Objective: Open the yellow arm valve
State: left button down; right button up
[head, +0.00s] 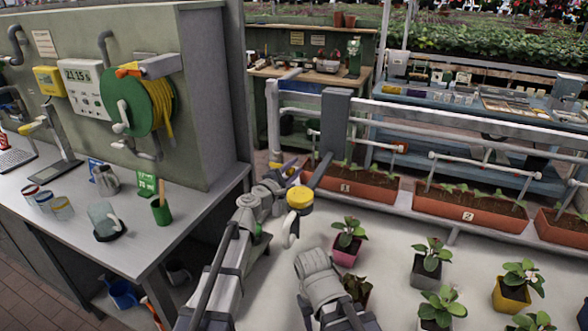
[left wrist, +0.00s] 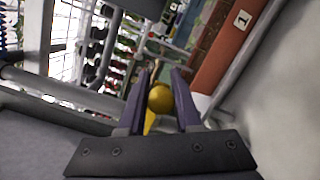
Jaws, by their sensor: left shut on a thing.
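The yellow arm valve shows as a rounded yellow piece (head: 300,197) above a white curved spout in the head view. In the left wrist view its round yellow end (left wrist: 159,97) sits between the two dark purple fingers, with a yellow strip below it. My left gripper (head: 303,174) is shut on this yellow piece; the wrist view shows its fingers (left wrist: 161,88) on either side of it. The valve's body is mostly hidden behind my arm. My right arm shows at the bottom centre of the head view, but its gripper fingers are not seen.
A white table with several potted plants (head: 430,262) lies to the right. Terracotta planters (head: 362,187) stand on a rail behind. On the left is a counter (head: 135,235) with cups and a green hose reel (head: 140,100) above it.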

pick_arm(q)
jog(key=shift+s+r, duration=0.1)
jog(key=shift+r, duration=0.05)
pick_arm(e)
jog(key=shift+r, duration=0.1)
jog(key=shift+r+p, duration=0.55)
jog(key=shift+p, duration=0.15)
pick_arm(q)
jog(key=shift+w+a+r+n+t+p, duration=0.1)
jog(key=shift+a+r+n+t+p, duration=0.1)
jog(key=shift+r+n, duration=0.7)
jog(key=shift+w+a+r+n+t+p, duration=0.15)
jog(key=shift+r+n, duration=0.25)
jog(key=shift+n, duration=0.95)
jog(key=shift+w+a+r+n+t+p, duration=0.2)
jog(key=shift+r+n, duration=0.45)
jog(key=shift+n, duration=0.5)
pick_arm(e)
jog(key=shift+r, duration=0.55)
pick_arm(q)
jog(key=shift+s+a, duration=0.1)
jog(key=c, duration=0.7)
grip_release()
jog(key=shift+o, duration=0.2)
jog(key=v, duration=0.7)
jog(key=shift+s+a+b, duration=0.2)
jog(key=shift+s+b, duration=0.15)
pick_arm(e)
jog(key=shift+f, duration=0.35)
